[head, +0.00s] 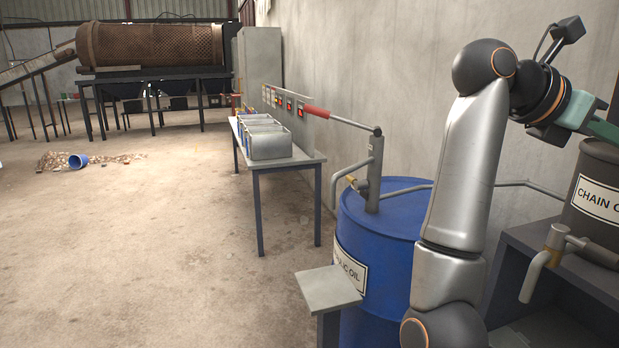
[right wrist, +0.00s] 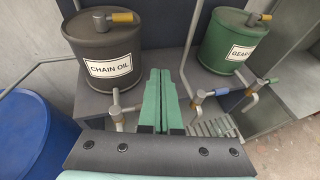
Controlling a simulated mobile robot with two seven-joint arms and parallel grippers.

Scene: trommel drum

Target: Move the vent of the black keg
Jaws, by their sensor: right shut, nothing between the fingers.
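The black keg (right wrist: 103,45) carries a CHAIN OIL label and stands on a dark stand in the right wrist view. Its vent, a small fitting with a tan lever (right wrist: 122,17), is on the lid, the lever lying toward the right. A grey tap (right wrist: 117,108) is low on the keg's front. The keg (head: 600,170) also shows at the head view's right edge, its top partly hidden by my right arm. My right gripper (right wrist: 161,72) has its green fingers shut and empty, to the right of the keg and apart from the vent. My left gripper is not in view.
A green GEAR keg (right wrist: 232,42) with a blue-levered tap stands to the right. A blue oil drum (head: 385,230) with a hand pump and a small grey step stand left of my right arm. A table (head: 262,168) with grey bins is farther off. The floor at left is mostly clear.

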